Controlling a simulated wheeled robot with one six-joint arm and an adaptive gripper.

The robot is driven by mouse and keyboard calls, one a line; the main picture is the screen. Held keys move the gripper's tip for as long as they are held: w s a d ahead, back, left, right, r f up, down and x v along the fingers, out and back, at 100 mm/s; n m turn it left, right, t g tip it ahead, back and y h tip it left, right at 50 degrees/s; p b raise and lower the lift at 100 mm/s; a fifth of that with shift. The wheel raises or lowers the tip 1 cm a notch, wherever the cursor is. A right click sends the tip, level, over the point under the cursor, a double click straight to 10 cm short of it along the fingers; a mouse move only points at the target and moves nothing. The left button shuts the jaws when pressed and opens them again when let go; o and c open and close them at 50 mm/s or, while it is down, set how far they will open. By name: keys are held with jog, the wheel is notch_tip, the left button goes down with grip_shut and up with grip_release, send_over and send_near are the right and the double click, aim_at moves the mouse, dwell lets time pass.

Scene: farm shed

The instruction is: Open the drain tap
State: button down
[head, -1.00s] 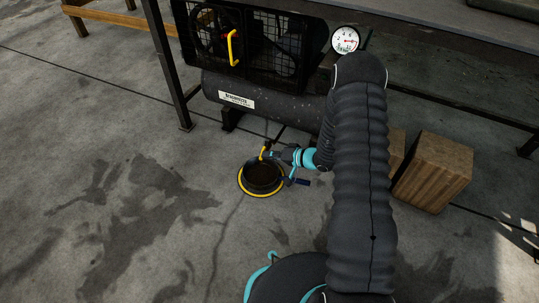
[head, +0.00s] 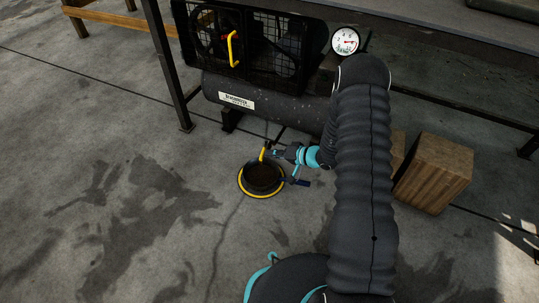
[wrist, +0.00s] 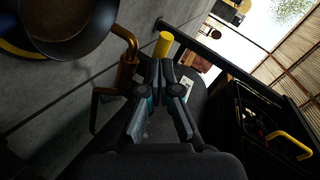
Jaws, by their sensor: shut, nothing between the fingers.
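The drain tap shows in the wrist view as a brass pipe (wrist: 127,62) with a bent spout and a yellow handle (wrist: 163,45). In the head view the yellow handle (head: 263,153) stands small above the pan's far edge, below the compressor tank (head: 285,112). My gripper (head: 272,153) is at the tap, right beside the handle. In the wrist view my gripper's (wrist: 161,66) fingertips are together just below the yellow handle, with nothing between them. I cannot tell whether they touch it. Part of the tap is hidden behind the fingers.
A dark round pan with a yellow rim (head: 243,186) lies on the floor under the tap. A wooden block (head: 435,172) stands to the right. A bench leg (head: 170,70) is at the left, and a pressure gauge (head: 345,40) is above. The floor at left is clear.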

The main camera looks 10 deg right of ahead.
jog(key=s+d+r, duration=0.6)
jog(key=s, duration=0.4)
jog(key=shift+p, duration=0.3)
jog(key=shift+r, duration=0.1)
